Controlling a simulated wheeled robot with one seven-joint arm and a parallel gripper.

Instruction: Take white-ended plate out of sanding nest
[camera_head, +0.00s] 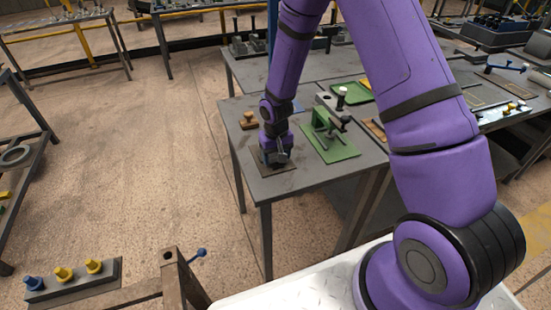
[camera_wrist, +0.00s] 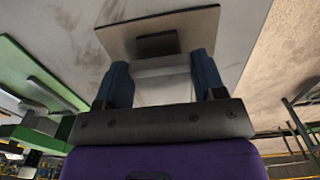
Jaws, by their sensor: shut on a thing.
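My gripper (camera_head: 277,160) points down over the brown board of the sanding nest (camera_head: 286,169), near the left front corner of the grey table. In the wrist view my gripper (camera_wrist: 163,85) has its two dark blue fingers shut on the sides of a pale plate (camera_wrist: 163,90), which I take to be the white-ended plate. Beyond the plate, the nest board (camera_wrist: 200,28) shows with a dark block (camera_wrist: 158,43) on it. The gripper hides most of the plate in the head view. I cannot tell whether the plate still touches the nest.
A green fixture plate (camera_head: 336,147) with a clamp stands close on the right. A brown wooden block (camera_head: 248,121) lies behind on the left. A green tray (camera_head: 351,92) is farther back. The table's front edge (camera_head: 310,185) is near.

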